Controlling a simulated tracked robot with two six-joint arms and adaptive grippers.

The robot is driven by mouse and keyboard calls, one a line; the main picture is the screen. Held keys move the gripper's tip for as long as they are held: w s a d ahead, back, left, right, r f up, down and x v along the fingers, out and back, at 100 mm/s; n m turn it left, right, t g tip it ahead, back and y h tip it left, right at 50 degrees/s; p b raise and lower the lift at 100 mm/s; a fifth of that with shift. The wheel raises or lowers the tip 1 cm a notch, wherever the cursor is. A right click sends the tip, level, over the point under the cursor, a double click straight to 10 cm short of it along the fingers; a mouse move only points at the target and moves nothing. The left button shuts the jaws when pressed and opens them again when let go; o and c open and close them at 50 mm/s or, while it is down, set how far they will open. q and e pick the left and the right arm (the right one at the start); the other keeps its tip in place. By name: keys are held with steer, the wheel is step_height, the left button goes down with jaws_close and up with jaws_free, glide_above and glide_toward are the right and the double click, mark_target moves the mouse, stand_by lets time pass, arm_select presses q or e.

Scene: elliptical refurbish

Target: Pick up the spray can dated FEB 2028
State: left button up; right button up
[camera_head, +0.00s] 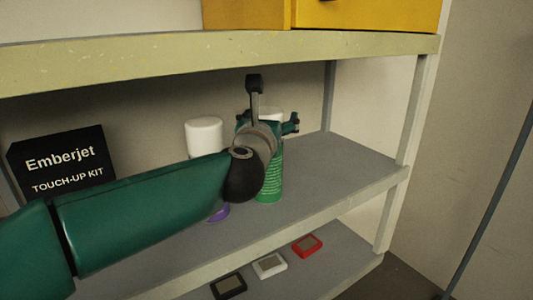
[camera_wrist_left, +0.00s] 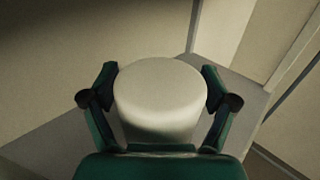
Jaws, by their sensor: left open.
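My left gripper (camera_head: 268,122) is at the top of a green spray can (camera_head: 270,182) that stands on the middle shelf; green print shows on its side. In the left wrist view my left gripper (camera_wrist_left: 160,100) is open, with a white cap (camera_wrist_left: 160,95) between its two fingers. A second can with a white cap (camera_head: 204,137) stands to the left, mostly hidden behind my arm; a purple part (camera_head: 220,213) shows low down. No date can be read on either can. My right gripper is not in view.
A black box (camera_head: 62,161) marked Emberjet Touch-Up Kit stands at the shelf's left. The upper shelf (camera_head: 200,60) overhangs the cans, with yellow boxes (camera_head: 365,14) on it. Black, white and red small devices (camera_head: 270,265) lie on the lower shelf. The middle shelf's right end (camera_head: 340,160) is clear.

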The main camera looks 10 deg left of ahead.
arm_select(q)
jaws_close()
steer(key=shift+r, duration=0.1)
stand_by(0.4)
steer(key=shift+r, duration=0.1)
